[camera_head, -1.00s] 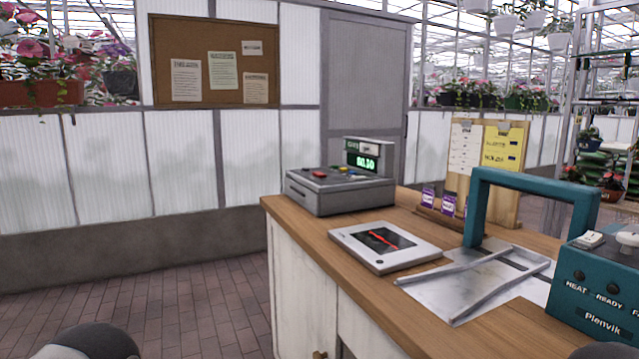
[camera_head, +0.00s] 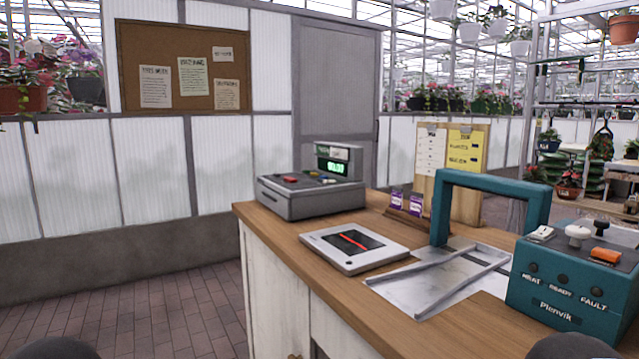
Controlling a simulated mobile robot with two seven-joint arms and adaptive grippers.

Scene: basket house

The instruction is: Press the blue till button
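The grey till (camera_head: 308,199) stands on the far left end of the wooden counter (camera_head: 380,322), with a lit green display (camera_head: 335,167) at its back. On its top I see a red button (camera_head: 290,179) and, to the right of it, several smaller coloured buttons. These are too small to tell the blue one with certainty. Neither gripper is in view. Only dark rounded parts of my arms show at the bottom edge, left and right, well apart from the till.
A flat device with a dark screen (camera_head: 352,243) lies in front of the till. A teal sealing machine (camera_head: 573,290) with a raised handle (camera_head: 490,182) and a metal tray fills the right. Purple packets (camera_head: 397,201) and a clipboard board (camera_head: 452,165) stand behind. Brick floor (camera_head: 150,310) is clear at left.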

